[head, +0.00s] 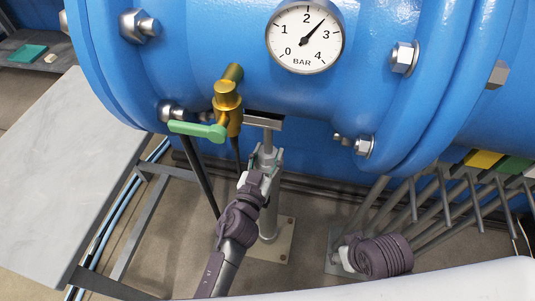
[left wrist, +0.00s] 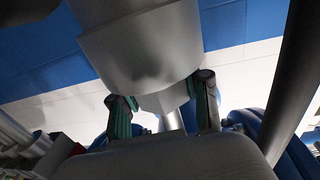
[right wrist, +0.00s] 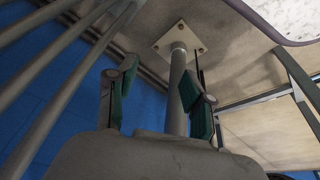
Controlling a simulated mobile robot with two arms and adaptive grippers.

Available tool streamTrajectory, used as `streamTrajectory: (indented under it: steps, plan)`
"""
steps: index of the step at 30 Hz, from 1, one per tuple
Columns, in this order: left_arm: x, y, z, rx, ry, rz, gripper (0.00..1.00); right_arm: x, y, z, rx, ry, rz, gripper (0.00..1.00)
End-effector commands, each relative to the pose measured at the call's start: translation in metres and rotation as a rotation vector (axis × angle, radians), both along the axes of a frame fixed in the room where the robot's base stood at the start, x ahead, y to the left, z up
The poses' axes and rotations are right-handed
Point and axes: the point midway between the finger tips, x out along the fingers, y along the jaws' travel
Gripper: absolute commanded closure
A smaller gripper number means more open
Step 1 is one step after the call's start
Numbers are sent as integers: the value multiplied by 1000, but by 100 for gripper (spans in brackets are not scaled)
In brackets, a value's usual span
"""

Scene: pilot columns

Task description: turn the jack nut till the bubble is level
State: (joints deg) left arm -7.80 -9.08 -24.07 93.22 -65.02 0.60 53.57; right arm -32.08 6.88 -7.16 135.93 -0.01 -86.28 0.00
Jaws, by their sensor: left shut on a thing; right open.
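The jack (head: 268,222) is a grey post on a square floor plate, with its flat head under the blue column. My left gripper (head: 262,176) is at the upper part of the jack and partly covers the nut. In the left wrist view, the two green-padded fingers (left wrist: 163,105) are shut on the grey jack nut (left wrist: 165,101), below a wider grey collar. My right gripper (head: 343,255) is low, right of the jack. In the right wrist view its fingers (right wrist: 155,92) are open and empty, with the jack post (right wrist: 177,90) beyond them. I see no bubble level in any view.
A gauge (head: 305,37) on the column (head: 235,50) points between 2 and 3. A brass valve with a green handle (head: 198,130) hangs left of the jack. A grey tabletop (head: 70,170) is at left; slanted grey bars (head: 440,200) stand at right.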

Motion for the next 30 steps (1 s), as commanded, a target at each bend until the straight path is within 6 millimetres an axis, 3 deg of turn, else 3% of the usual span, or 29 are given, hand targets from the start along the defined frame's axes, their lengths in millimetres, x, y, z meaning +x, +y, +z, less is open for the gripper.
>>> streamTrajectory:
  steps: [14,24,25,30]
  plan:
    - [0,0,1,-1,0,35,100,-11,-1,24,3,-8,-2,48]
    - [-1,0,-2,-1,5,44,100,-10,-1,22,3,-11,-3,48]
    - [-1,0,-2,-1,6,46,51,-10,-1,22,3,-12,-3,48]
    - [-1,0,-1,-3,7,43,23,-9,-1,23,2,-12,-4,48]
